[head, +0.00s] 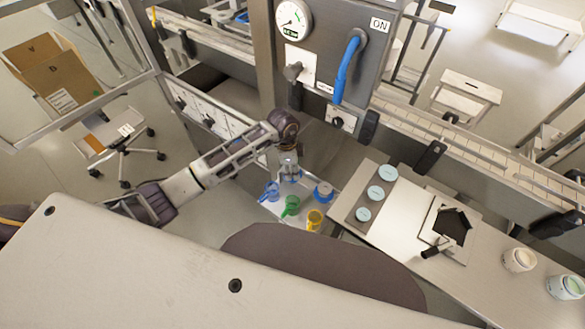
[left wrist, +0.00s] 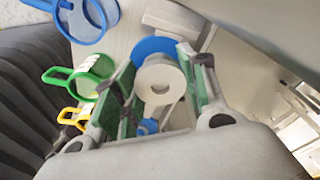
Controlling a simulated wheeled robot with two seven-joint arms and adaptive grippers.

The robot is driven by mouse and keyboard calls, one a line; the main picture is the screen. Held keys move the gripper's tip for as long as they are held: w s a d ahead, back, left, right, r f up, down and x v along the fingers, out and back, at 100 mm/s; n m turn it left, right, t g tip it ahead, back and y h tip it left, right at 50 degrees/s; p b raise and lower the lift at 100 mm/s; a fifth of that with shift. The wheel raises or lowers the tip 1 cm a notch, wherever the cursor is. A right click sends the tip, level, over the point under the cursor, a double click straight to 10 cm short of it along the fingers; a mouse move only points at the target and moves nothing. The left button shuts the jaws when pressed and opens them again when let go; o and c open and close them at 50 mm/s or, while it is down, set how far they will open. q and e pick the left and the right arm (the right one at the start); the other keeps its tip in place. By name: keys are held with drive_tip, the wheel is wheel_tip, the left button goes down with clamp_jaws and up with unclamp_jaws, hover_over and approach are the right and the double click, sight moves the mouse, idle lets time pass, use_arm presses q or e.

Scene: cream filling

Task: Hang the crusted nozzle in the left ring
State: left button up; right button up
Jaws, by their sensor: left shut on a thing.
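My left gripper (head: 288,172) is above a pale tray (head: 262,202) beneath the machine. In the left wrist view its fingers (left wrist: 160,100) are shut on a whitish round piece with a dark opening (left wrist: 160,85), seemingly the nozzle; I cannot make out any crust. Blue shows behind and below this piece, and I cannot tell whether it is part of it. A blue handled piece (head: 270,191), a green one (head: 291,206) and a yellow one (head: 315,220) stand near the gripper. A blue round piece (head: 323,193) is to its right. No hanging ring is clearly identifiable. My right gripper is out of view.
The machine panel (head: 335,50) with gauge and blue lever rises behind the gripper. A conveyor (head: 470,140) runs at the back right.

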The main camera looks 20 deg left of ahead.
use_arm(q)
drive_tip(key=o, duration=1.2)
drive_tip(key=o, duration=0.5)
